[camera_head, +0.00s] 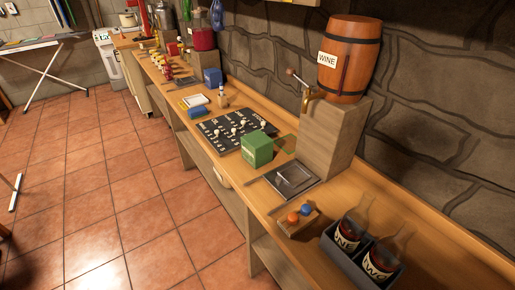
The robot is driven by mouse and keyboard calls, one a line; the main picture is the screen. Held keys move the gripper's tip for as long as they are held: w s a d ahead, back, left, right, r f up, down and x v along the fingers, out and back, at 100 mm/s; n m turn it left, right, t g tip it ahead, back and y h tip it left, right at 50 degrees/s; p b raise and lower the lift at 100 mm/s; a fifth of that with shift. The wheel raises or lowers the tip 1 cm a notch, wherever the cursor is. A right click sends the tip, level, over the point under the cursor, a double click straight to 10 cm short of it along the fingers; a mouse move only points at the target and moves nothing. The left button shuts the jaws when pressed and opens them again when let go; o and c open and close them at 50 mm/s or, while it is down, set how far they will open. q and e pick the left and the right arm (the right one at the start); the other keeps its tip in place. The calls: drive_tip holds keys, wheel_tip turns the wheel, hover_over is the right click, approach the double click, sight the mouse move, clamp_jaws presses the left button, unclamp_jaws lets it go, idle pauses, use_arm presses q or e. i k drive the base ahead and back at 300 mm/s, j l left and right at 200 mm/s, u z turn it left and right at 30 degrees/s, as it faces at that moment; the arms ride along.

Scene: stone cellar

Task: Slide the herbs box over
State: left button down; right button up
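A green box (257,151), which I take for the herbs box, stands upright on the wooden bench. Its label is too small to read. It is at the right end of a black board (215,142) with white markings and several small pale pieces; I cannot tell whether it rests on the board. A faint green patch (287,143) lies on the bench just right of the box, towards the wall. Neither of my grippers is in view.
Right of the box is a dark square tray (312,181). A block (333,140) bears a wine barrel (348,60) behind it. Nearer are a small rack (296,221) with orange and blue pieces and a bottle crate (345,272). Blue boxes stand further left. The tiled floor (110,190) is open.

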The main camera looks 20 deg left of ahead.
sight(256, 147)
drive_tip(key=i+j+z, duration=0.15)
drive_tip(key=j, duration=0.6)
drive_tip(key=i+j+z, duration=0.2)
drive_tip(key=j, duration=0.55)
drive_tip(key=j+z, duration=0.15)
drive_tip(key=j, duration=0.65)
